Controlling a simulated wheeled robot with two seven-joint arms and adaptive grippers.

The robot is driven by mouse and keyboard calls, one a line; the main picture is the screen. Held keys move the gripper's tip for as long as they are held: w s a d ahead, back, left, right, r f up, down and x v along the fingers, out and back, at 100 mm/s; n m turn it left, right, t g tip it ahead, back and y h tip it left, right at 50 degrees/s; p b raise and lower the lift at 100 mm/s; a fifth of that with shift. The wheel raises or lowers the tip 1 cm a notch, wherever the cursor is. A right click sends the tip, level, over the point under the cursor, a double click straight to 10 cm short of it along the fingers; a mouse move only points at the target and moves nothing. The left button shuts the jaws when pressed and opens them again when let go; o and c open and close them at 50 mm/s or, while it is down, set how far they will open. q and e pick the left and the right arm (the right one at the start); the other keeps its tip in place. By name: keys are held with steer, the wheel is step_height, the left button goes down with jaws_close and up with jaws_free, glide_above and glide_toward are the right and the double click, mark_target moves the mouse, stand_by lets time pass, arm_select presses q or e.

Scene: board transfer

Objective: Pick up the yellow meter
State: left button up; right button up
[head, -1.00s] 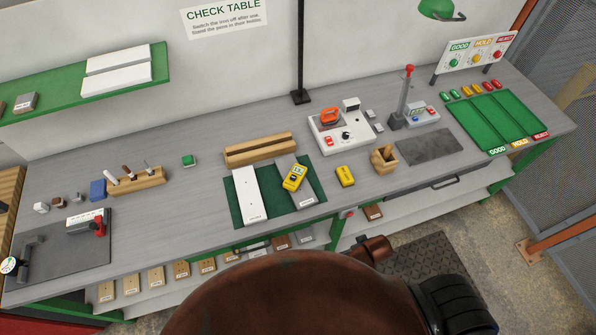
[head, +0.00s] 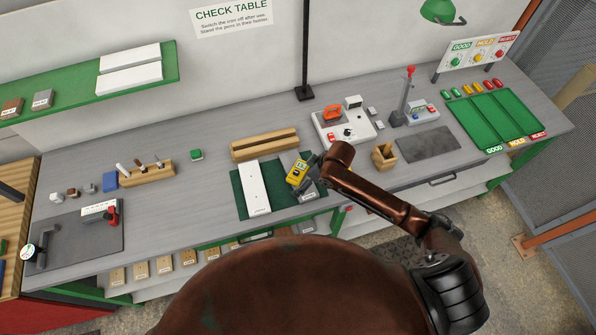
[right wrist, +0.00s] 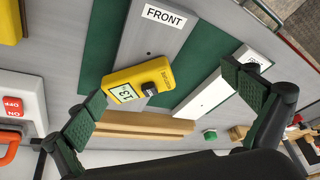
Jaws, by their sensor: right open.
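The yellow meter (head: 296,172) lies on a grey board on the green mat (head: 240,200). In the right wrist view, the yellow meter (right wrist: 158,76) shows its small display and dark dial, below the board's "FRONT" label. My right gripper (head: 313,168) is at the meter's right side in the head view, partly hidden by my arm. In the right wrist view, my right gripper (right wrist: 163,92) is open and its fingers stand wide on either side of the meter, with nothing held. I cannot tell the gap to the meter. My left gripper is not in view.
A white board (head: 255,187) lies left of the meter on the mat. A wooden block (head: 264,144) is behind it. A white test unit (head: 341,128) stands behind to the right, and a wooden cup (head: 384,157) to the right. Another yellow item (right wrist: 8,22) shows in the wrist view's corner.

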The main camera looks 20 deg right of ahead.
mark_target(297, 170)
steer(key=w+d+r, duration=0.2)
steer(key=w+r, duration=0.2)
steer(key=w, duration=0.1)
steer(key=shift+n, duration=0.3)
steer(key=x, duration=0.2)
steer(key=p+x, duration=0.1)
steer(key=x, duration=0.2)
steer(key=s+p+x, duration=0.1)
steer(key=x, duration=0.2)
steer(key=shift+a+f, duration=0.1)
steer(key=c, duration=1.3)
steer(key=shift+g+h, duration=0.3)
steer(key=shift+c, duration=1)
